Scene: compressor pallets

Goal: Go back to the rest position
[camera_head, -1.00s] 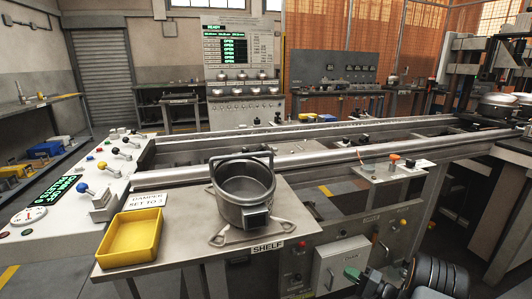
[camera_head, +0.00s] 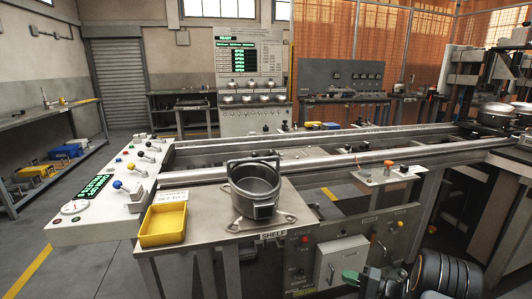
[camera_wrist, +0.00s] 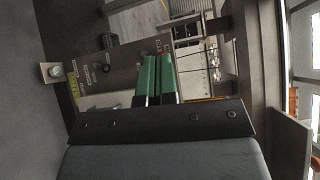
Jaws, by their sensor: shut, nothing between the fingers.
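My gripper shows in the wrist view (camera_wrist: 157,78), with its two green fingers together and nothing held. In the head view, part of my arm with a green finger end (camera_head: 352,276) is at the bottom right, low in front of the grey cabinet and apart from the shelf. A grey metal pot (camera_head: 255,187) with a raised handle stands upright on its flat base plate on the shelf (camera_head: 215,228). The yellow tray (camera_head: 163,224) on the shelf's left side looks empty.
A lever console (camera_head: 118,190) stands left of the shelf. Conveyor rails (camera_head: 330,160) run behind it. A grey cabinet (camera_head: 342,262) with buttons is close to my arm. Another pot (camera_head: 497,114) sits at the far right. Floor on the left is clear.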

